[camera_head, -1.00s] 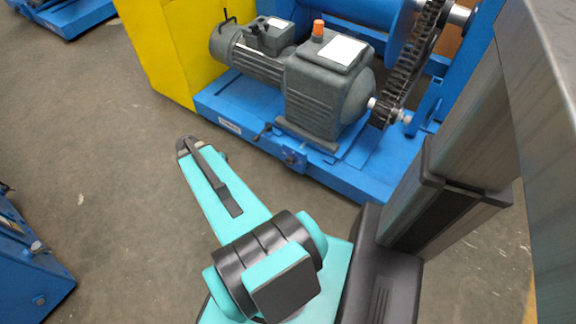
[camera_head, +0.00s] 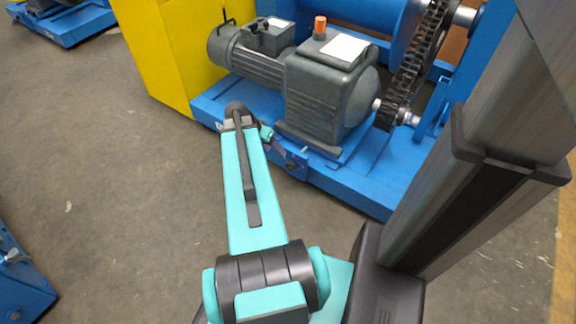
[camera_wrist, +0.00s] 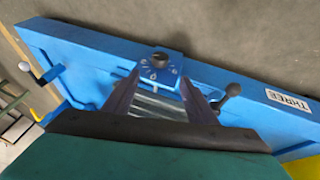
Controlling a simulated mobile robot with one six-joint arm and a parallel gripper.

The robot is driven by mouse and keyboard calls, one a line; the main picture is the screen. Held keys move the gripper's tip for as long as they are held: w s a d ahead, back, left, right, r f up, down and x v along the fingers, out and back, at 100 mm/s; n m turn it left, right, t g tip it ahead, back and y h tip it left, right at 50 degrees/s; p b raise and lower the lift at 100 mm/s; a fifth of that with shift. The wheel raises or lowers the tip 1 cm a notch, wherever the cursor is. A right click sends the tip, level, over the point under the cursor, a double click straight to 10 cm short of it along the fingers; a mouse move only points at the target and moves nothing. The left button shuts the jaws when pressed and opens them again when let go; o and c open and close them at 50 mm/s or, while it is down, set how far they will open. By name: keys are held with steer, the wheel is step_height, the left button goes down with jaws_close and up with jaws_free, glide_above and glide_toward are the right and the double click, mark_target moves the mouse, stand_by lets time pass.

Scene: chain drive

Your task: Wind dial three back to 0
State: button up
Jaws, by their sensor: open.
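Dial three's black knob (camera_wrist: 160,57) sits on a small blue plate (camera_wrist: 158,74) with white marks, at the edge of a blue frame, in the wrist view. I cannot read where it points. A white label reading THREE (camera_wrist: 287,99) is on the same frame to the right. My gripper (camera_wrist: 160,88) is open and empty, its two dark fingers spread below the knob in the picture, apart from it.
A lever with a dark ball end (camera_wrist: 232,91) stands right of the fingers, close to one; another lever (camera_wrist: 40,73) is at the left. Above the base are a grey motor and gearbox (camera_head: 325,105), a chain (camera_head: 408,65) and a yellow panel (camera_head: 165,50). Floor in front is clear.

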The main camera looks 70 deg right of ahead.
mark_target(288, 164)
steer(key=shift+f, duration=0.15)
steer(key=b+x, duration=0.4)
steer(key=x, duration=0.9)
steer(key=shift+s+d+f, duration=0.1)
steer(key=shift+d+f, duration=0.05)
steer(key=shift+f, duration=0.1)
steer(key=c, duration=1.1)
steer(key=shift+o, duration=0.2)
